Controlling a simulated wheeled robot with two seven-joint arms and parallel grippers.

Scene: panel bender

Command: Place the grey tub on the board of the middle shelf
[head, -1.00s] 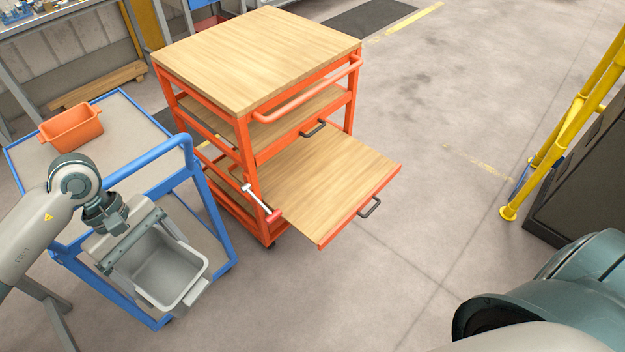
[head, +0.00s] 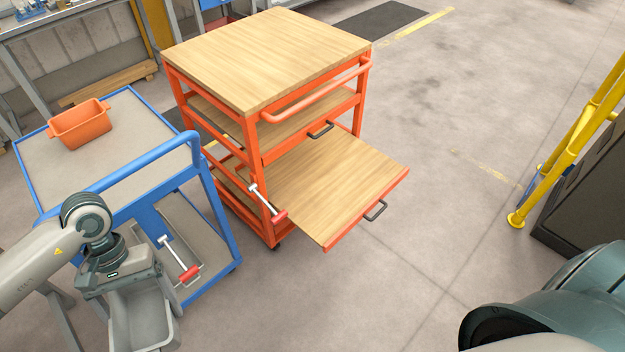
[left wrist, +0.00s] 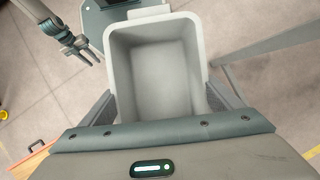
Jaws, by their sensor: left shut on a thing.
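The grey tub (head: 145,318) is an open, empty box with a thick rim. My left gripper (head: 125,283) is shut on its rim and holds it low at the left front, beside the blue trolley. In the left wrist view the tub (left wrist: 155,65) shows its bare inside. The orange shelf cart stands apart from it, further back and to the right. It has a wooden top (head: 268,55), a pushed-in shelf board (head: 295,128) below, and a lower board (head: 335,185) pulled out towards the front right. What seems my right gripper (left wrist: 78,50) shows small, its jaws unclear.
An orange tub (head: 80,124) sits on the blue trolley (head: 40,165), whose raised handle is near my left arm. Yellow rails (head: 570,140) are at right. The middle floor is clear.

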